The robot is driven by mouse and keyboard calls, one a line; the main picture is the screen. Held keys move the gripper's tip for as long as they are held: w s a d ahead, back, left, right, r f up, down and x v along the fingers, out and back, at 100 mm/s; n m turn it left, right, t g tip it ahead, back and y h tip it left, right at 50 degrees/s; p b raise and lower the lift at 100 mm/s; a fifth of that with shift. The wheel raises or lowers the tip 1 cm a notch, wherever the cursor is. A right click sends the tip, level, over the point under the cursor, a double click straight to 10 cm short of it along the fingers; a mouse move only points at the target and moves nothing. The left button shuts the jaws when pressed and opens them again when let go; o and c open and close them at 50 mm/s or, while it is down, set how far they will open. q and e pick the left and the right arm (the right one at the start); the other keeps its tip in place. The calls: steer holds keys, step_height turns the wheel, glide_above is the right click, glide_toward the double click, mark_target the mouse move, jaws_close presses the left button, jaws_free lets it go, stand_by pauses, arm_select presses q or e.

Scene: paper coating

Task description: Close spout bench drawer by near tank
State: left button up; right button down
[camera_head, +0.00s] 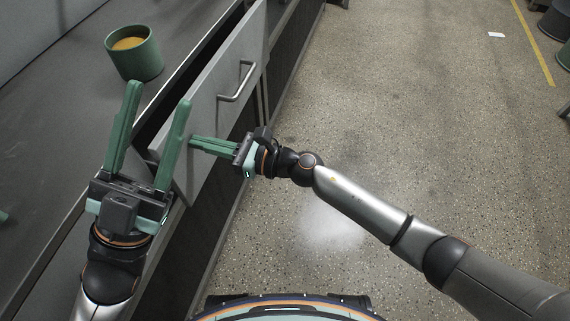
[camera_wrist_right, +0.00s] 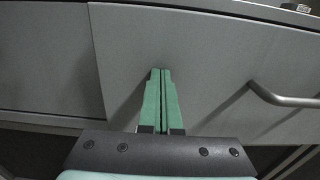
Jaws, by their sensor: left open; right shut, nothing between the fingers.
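The bench drawer (camera_head: 209,108) has a light grey front and stands partly open, with a dark gap between its front and the bench. Its metal bar handle (camera_head: 239,83) also shows at the right of the right wrist view (camera_wrist_right: 284,98). My right gripper (camera_head: 192,141) is shut and empty. Its green fingers point at the drawer front, left of the handle in the right wrist view (camera_wrist_right: 161,73); I cannot tell if the tips touch. My left gripper (camera_head: 158,94) is open and empty, above the bench edge and the drawer's near end. No tank is clearly recognisable.
A green cup (camera_head: 146,64) with orange-yellow contents stands on the dark bench top (camera_head: 75,85), just beyond my left gripper. The speckled floor (camera_head: 400,110) to the right is mostly clear. Dark round containers (camera_head: 556,22) stand at the far right beyond a yellow line.

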steer(key=b+x, duration=0.1)
steer(key=x, duration=0.4)
steer(key=shift+w+a+r+b, duration=0.1)
steer(key=shift+a+b, duration=0.05)
steer(key=shift+b, duration=0.2)
steer(key=shift+r, duration=0.1)
